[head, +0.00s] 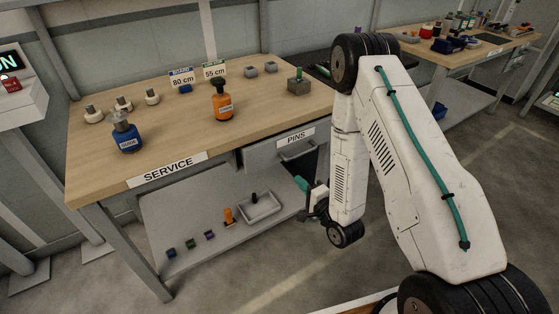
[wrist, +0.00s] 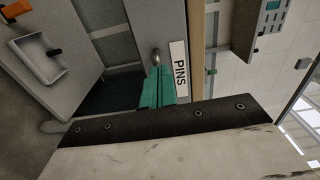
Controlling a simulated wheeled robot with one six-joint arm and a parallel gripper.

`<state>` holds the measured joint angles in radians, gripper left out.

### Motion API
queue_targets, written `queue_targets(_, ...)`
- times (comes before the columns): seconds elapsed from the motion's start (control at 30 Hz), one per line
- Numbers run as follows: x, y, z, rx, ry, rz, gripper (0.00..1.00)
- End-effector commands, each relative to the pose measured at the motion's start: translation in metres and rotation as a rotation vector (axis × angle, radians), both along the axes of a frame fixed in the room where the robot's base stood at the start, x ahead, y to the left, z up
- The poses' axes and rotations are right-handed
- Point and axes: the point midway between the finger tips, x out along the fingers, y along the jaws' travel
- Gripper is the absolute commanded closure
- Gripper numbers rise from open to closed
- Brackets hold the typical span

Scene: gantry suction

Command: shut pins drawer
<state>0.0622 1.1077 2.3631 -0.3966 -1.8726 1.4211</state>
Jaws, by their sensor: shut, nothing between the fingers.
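The pins drawer (head: 262,157) is a grey drawer under the service bench, with a white PINS label and a metal bar handle (head: 297,153). Its front also shows in the wrist view (wrist: 150,20), turned sideways, with the handle (wrist: 156,57) beside the PINS label (wrist: 179,66). How far the drawer stands out from the bench is hard to tell. My gripper (head: 299,182) is below the handle in the head view. In the wrist view its green fingers (wrist: 157,86) are together and empty, pointing at the drawer front near the handle; contact cannot be told.
The bench top (head: 185,135) holds a blue bottle (head: 126,138), an orange bottle (head: 222,104) and several small parts. A lower shelf (head: 190,215) carries a grey tray (head: 262,207) and small coloured items. Floor in front of the bench is clear.

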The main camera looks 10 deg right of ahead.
Motion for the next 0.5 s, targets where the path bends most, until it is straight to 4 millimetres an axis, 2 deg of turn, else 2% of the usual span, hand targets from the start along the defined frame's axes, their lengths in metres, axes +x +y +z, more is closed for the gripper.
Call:
queue_targets(0.17, 0.012, 0.005, 0.001, 0.027, 0.002, 0.005, 1.00)
queue_targets(0.5, 0.078, 0.028, 0.002, 0.025, 0.000, 0.007, 1.00)
